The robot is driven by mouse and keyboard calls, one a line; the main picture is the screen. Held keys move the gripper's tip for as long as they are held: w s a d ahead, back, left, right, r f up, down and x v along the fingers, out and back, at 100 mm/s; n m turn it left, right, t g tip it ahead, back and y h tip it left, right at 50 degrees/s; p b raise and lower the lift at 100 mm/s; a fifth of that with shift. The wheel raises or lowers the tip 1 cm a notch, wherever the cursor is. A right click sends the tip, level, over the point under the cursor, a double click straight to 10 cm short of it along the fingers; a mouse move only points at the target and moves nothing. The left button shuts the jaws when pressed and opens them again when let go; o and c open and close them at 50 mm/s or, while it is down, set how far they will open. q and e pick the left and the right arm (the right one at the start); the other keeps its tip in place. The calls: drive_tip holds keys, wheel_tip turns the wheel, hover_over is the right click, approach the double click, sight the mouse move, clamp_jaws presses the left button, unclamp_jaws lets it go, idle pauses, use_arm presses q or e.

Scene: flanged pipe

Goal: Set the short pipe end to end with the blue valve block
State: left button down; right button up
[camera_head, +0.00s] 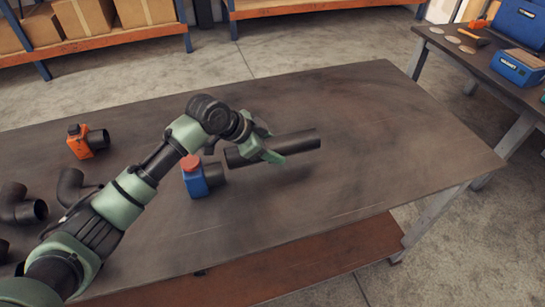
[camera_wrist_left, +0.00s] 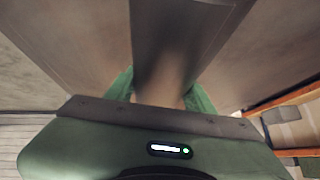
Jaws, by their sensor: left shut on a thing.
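The short pipe (camera_head: 300,141) is a dark grey tube. My left gripper (camera_head: 268,148) is shut on it around its middle, and the pipe lies roughly level, pointing left to right. The pipe also fills the top middle of the left wrist view (camera_wrist_left: 175,35), between the green fingers (camera_wrist_left: 160,95). The blue valve block (camera_head: 195,184) stands on the table with a red cap on top and a dark stub facing right. The pipe's open left end is just right of and above that stub in the picture, apart from it. My right gripper is not in view.
An orange block (camera_head: 80,147) with a dark stub stands on the table (camera_head: 400,150) at the left. Dark elbow pipes (camera_head: 72,186) lie at the left edge. The table's right half is clear. A side table with blue boxes (camera_head: 517,68) stands at the right.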

use_arm(q)
wheel_tip(320, 180, down, 3)
drive_tip(key=shift+f, duration=0.55)
drive_tip(key=shift+f, duration=0.1)
drive_tip(key=c, duration=0.6)
unclamp_jaws()
drive_tip(key=shift+f, duration=0.15)
drive_tip(key=shift+o, duration=0.2)
drive_tip(key=shift+r, duration=0.2)
drive_tip(key=v, duration=1.2)
drive_tip(key=shift+f+b, duration=0.1)
drive_tip(key=shift+b, duration=0.3)
